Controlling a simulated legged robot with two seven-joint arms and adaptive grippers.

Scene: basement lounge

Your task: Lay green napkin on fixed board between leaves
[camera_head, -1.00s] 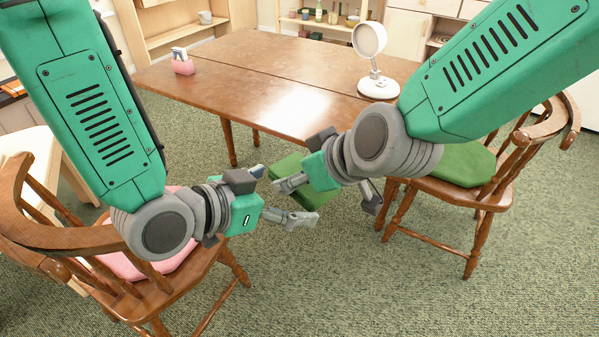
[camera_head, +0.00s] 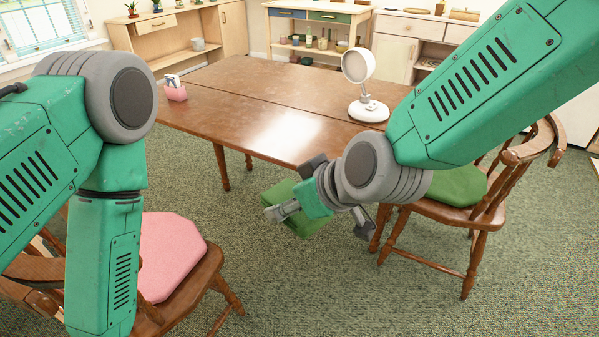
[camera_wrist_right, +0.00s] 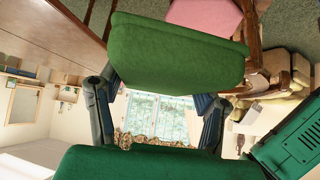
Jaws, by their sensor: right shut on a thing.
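A green cloth thing, which I take to be the green napkin (camera_head: 303,228), is in my right gripper (camera_head: 318,222), in front of the table's near edge and below its top. In the right wrist view the napkin (camera_wrist_right: 180,52) is a thick, soft-edged green pad by the fingers.
A white round-headed lamp (camera_head: 368,108) stands at the table's right end. A pink holder (camera_head: 175,93) stands at its left end. A chair with a pink cushion (camera_head: 170,255) is at lower left, one with a green cushion (camera_head: 458,184) at right. The tabletop middle is clear.

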